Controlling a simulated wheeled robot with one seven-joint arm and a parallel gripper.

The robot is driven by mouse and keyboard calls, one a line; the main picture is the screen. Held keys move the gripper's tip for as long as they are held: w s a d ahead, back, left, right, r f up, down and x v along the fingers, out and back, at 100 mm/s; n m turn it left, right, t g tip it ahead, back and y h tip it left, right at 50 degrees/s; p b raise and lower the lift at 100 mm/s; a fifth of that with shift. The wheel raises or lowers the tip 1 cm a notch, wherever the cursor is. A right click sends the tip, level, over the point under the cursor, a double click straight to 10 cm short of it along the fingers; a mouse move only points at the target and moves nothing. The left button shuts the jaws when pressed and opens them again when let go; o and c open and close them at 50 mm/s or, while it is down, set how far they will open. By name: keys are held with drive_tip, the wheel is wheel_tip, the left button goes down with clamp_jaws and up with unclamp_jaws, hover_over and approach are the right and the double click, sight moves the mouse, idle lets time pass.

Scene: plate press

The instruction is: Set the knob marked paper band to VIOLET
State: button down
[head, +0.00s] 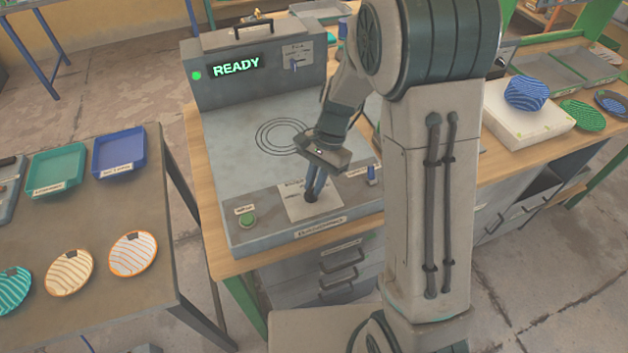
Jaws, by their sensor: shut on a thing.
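A dark knob (311,196) stands on a pale square dial plate (298,210) on the front panel of the grey press (228,165). The lettering on this plate is too small to read, so I cannot tell its name or which colour the knob points at. My gripper (315,188) reaches down from above and is shut on this knob. The fingers hide part of the knob and the plate's upper right.
The press display (236,67) reads READY in green. A green button (248,219) is left of the dial, a blue lever (371,174) right of it. Another small switch (295,64) is on the back panel. Striped plates (132,252) and trays (119,151) lie on the left table.

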idle(0.4)
drive_tip(key=c, duration=1.5)
unclamp_jaws()
drive_tip(key=shift+o, duration=0.2)
drive_tip(key=shift+r, duration=0.15)
drive_tip(key=b+v, duration=0.1)
drive_tip(key=v, duration=1.2)
drive_tip(key=shift+r, duration=0.35)
drive_tip(key=shift+d, duration=0.1)
